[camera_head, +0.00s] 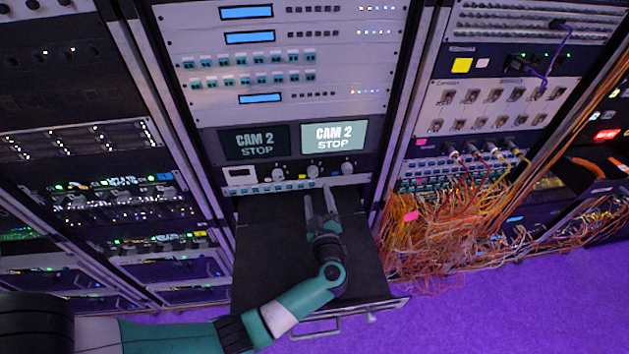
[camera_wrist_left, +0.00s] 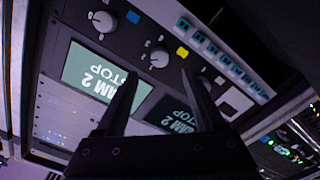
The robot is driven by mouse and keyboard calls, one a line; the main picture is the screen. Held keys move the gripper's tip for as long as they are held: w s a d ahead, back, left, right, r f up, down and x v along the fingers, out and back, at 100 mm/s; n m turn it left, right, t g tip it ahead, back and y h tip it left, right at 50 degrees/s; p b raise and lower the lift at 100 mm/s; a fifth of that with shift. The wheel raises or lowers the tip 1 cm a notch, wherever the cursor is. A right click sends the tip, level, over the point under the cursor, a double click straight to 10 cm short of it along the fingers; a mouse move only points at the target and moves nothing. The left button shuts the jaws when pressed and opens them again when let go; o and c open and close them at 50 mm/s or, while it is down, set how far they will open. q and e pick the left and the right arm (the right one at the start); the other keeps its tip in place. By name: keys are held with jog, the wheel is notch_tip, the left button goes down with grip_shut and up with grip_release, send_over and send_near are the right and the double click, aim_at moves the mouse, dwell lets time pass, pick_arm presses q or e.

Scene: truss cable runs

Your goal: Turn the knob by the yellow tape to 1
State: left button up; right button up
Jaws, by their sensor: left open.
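The knob by the yellow tape (camera_head: 312,171) is on a dark panel below the two screens, just right of the yellow tape (camera_head: 302,177). In the left wrist view, which is upside down, the knob (camera_wrist_left: 160,57) is a round light dial with small markings around it, beside the yellow tape (camera_wrist_left: 182,52). I cannot read its setting surely. My left gripper (camera_head: 318,192) is open and empty, with its fingers pointing at the panel just below the knob. In the left wrist view its fingertips (camera_wrist_left: 160,76) are spread, apart from the knob. My right gripper is not in view.
Another knob (camera_head: 347,168) is to the right and one (camera_head: 278,172) to the left. A row of blue-marked switches runs below them. A black pulled-out drawer (camera_head: 265,255) lies under my left arm. Orange cables (camera_head: 430,250) hang at the right.

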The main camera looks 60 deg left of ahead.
aim_at(314, 175)
pick_arm(q)
jog(key=b+x, duration=0.1)
jog(key=x, duration=0.6)
jog(key=shift+w+a, duration=0.1)
jog(key=shift+a, duration=0.1)
grip_shut()
